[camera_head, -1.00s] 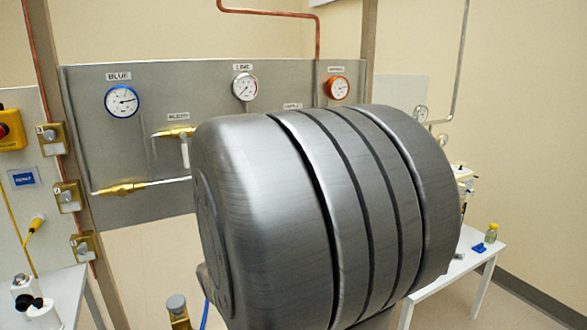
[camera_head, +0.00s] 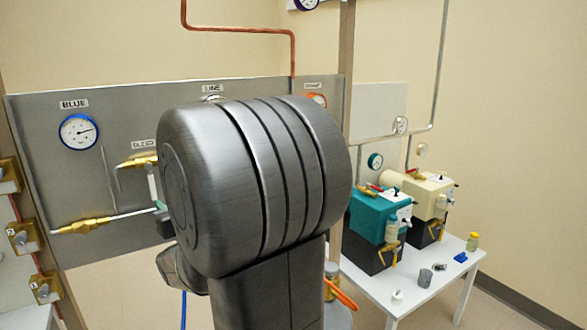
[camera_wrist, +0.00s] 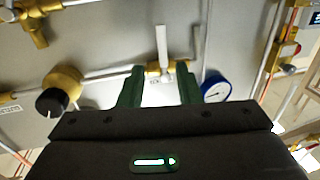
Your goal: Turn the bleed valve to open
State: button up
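The bleed valve is a brass body on a thin pipe, below the BLEED label. In the head view its brass end (camera_head: 138,161) shows left of my arm. The rest is hidden. In the wrist view the brass valve (camera_wrist: 158,70) and its pale flat lever (camera_wrist: 162,42) show, the lever pointing up in that picture, across the pipe. My gripper (camera_wrist: 161,82) is open, its two green fingers on either side of the valve, with gaps to the lever. I cannot tell how deep the fingers reach.
The blue gauge (camera_wrist: 215,89) is close beside one finger. A brass valve with a black knob (camera_wrist: 58,93) is on the other side. The grey panel (camera_head: 60,120) stands behind. At right, a white table (camera_head: 425,285) holds a teal pump (camera_head: 375,215) and a cream pump (camera_head: 428,195).

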aim_at(155, 191)
jog(key=p+x, duration=0.3)
jog(key=x, duration=0.8)
jog(key=shift+w+a, duration=0.15)
jog(key=shift+a, duration=0.2)
jog(key=shift+w+f+b, duration=0.1)
jog(key=shift+f+b, duration=0.15)
jog(key=shift+b, duration=0.1)
jog(key=shift+d+r+n, duration=0.2)
jog(key=shift+d+n, duration=0.05)
jog(key=shift+n, duration=0.25)
